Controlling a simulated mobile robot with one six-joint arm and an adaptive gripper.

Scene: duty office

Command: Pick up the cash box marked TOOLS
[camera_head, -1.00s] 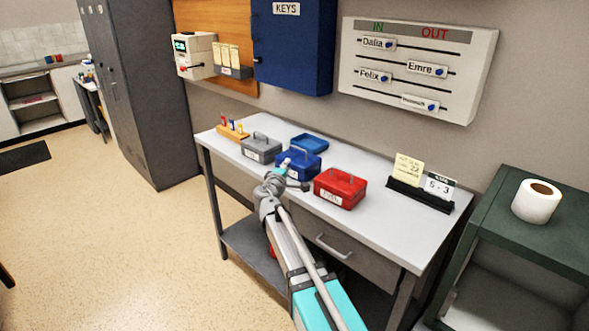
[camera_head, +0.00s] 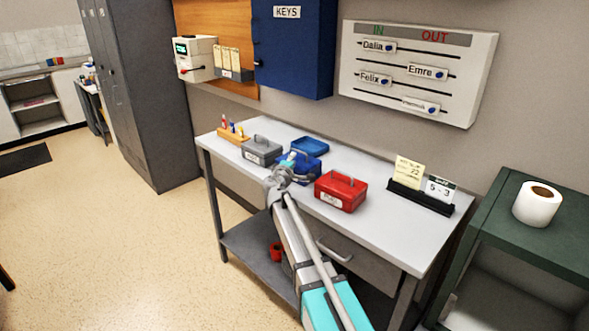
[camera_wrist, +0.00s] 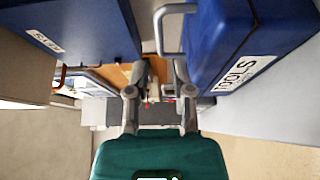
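The blue cash box marked TOOLS (camera_wrist: 235,45) fills the upper right of the wrist view, with its white label facing me. Its grey metal handle (camera_wrist: 158,30) stands out from the lid. In the head view the blue box (camera_head: 312,168) sits on the table between a grey and a red box, partly hidden behind my wrist. My gripper (camera_wrist: 160,68) is open and empty. In the wrist picture its fingers are just below the handle, which does not appear to be between them. In the head view my gripper (camera_head: 290,160) is at the front left of the blue box.
The grey cash box (camera_head: 262,151) is close on the left and the red one (camera_head: 341,191) on the right. A blue tray (camera_head: 310,146) lies behind. The blue key cabinet (camera_head: 294,50) hangs on the wall above. The tabletop (camera_head: 370,225) is clear at the front right.

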